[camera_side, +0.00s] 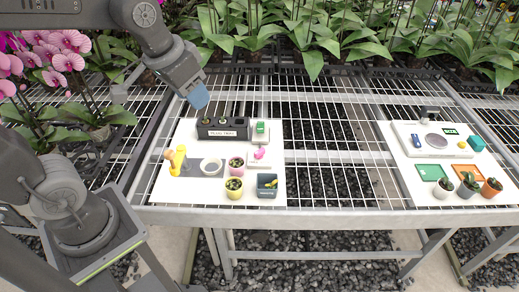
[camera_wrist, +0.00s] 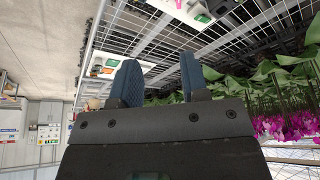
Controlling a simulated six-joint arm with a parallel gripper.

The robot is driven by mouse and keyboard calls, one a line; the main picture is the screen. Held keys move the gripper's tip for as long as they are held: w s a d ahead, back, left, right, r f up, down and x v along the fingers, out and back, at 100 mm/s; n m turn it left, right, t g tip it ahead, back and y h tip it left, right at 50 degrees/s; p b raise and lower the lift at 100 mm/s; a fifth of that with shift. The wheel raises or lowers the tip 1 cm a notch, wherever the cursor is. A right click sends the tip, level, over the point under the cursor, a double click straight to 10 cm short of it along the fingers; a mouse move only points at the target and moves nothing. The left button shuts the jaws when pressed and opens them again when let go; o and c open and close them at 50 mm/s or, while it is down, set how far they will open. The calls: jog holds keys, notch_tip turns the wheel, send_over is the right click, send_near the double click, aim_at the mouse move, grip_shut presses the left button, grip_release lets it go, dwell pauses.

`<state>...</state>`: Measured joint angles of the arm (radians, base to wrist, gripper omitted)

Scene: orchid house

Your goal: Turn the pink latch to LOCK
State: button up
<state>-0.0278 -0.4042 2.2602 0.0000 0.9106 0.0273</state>
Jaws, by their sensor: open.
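The pink latch (camera_side: 259,153) sits on a small pale base on the left white board (camera_side: 218,192) in the side view. Any lettering near it is too small to read. My gripper (camera_side: 199,101) is above the back left of the board, up and to the left of the latch and well apart from it. In the wrist view its two blue fingers (camera_wrist: 160,85) stand apart with nothing between them.
Around the latch are a black labelled tray (camera_side: 223,133), a green device (camera_side: 261,130), a pink pot (camera_side: 236,170), a yellow pot (camera_side: 234,191) and a blue-grey bin (camera_side: 268,188). Yellow items (camera_side: 178,160) stand at left. Another white board (camera_side: 408,158) lies right, beyond open mesh.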

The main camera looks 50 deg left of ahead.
jog(key=w+a+f+g, duration=0.1)
jog(key=w+a+f, duration=0.15)
jog(key=w, duration=0.75)
jog(key=g, duration=0.3)
send_over(260, 150)
notch_tip(260, 150, down, 17)
notch_tip(260, 150, down, 14)
jog(key=shift+s+r, duration=0.1)
jog(key=shift+r, duration=0.15)
grip_shut()
